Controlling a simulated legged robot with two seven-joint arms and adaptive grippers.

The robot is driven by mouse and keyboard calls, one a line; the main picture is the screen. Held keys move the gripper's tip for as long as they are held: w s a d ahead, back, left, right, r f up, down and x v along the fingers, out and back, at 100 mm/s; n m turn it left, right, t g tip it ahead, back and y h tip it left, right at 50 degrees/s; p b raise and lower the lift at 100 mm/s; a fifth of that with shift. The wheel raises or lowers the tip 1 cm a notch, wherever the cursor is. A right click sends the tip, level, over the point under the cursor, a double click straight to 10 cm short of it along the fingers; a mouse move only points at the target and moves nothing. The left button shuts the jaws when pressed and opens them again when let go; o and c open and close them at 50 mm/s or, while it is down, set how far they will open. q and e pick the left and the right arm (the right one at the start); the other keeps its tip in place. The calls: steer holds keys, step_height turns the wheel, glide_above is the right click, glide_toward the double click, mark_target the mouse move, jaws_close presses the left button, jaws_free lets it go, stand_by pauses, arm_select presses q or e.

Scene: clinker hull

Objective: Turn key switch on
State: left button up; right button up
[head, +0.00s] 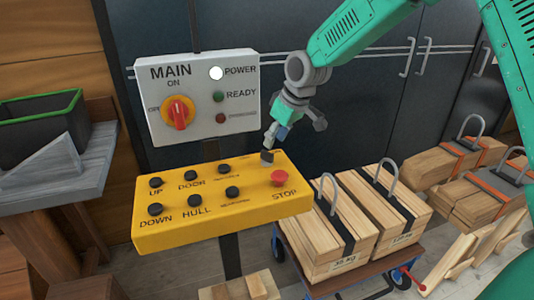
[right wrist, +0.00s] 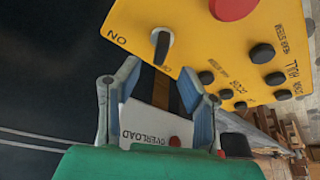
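My right gripper (head: 290,130) hangs above that corner. In the right wrist view the right gripper (right wrist: 160,70) has its two blue-padded fingers apart, with nothing between them. The key appears clear of the fingers. My left gripper is out of view.
A red STOP button (head: 279,177) sits close to the key, and several black buttons fill the panel. Behind it stands a white MAIN box (head: 200,125) with a red rotary switch (head: 178,112) and a bright POWER lamp (head: 216,73). Strapped timber (head: 345,235) lies on a cart at right.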

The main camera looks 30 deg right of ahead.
mark_target(268, 153)
steer(key=x, duration=0.7)
steer(key=shift+w+a, duration=0.1)
steer(key=shift+r, duration=0.1)
jaws_close()
